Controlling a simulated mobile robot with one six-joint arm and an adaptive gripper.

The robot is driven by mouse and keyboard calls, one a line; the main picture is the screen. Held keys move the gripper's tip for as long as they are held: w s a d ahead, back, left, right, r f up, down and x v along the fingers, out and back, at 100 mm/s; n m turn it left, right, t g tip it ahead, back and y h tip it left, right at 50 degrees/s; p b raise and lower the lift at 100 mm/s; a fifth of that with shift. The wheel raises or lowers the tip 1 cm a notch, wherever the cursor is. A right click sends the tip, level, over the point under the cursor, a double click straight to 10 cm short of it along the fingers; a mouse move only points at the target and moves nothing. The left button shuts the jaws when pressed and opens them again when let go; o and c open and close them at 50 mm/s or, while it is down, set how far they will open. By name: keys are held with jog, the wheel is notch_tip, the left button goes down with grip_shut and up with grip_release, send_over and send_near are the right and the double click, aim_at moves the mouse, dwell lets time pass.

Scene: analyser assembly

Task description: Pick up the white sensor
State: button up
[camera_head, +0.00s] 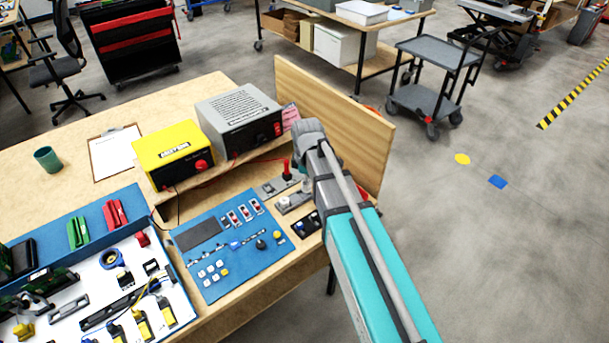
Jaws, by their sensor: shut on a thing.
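My gripper (305,184) shows only in part under my wrist, at the right end of the workbench, beside a grey plate with a red-topped part. My arm covers most of it. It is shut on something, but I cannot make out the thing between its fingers. Several small white pieces (211,269) stand in a group on the blue mat (236,283), left of my gripper. They are too small to tell whether one is the white sensor.
A yellow box (173,153) and a grey box (240,119) stand behind the mat. A wooden panel (338,128) rises at the bench's right edge. A parts tray (176,290) lies at left. A clipboard (114,152) and green cup (47,159) lie farther back.

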jog(key=s+d+r+p, duration=0.2)
jog(key=s+r+p, duration=0.2)
jog(key=s, duration=0.5)
jog(key=shift+s+r, duration=0.4)
jog(key=shift+r, duration=0.25)
jog(key=o, duration=0.3)
grip_shut()
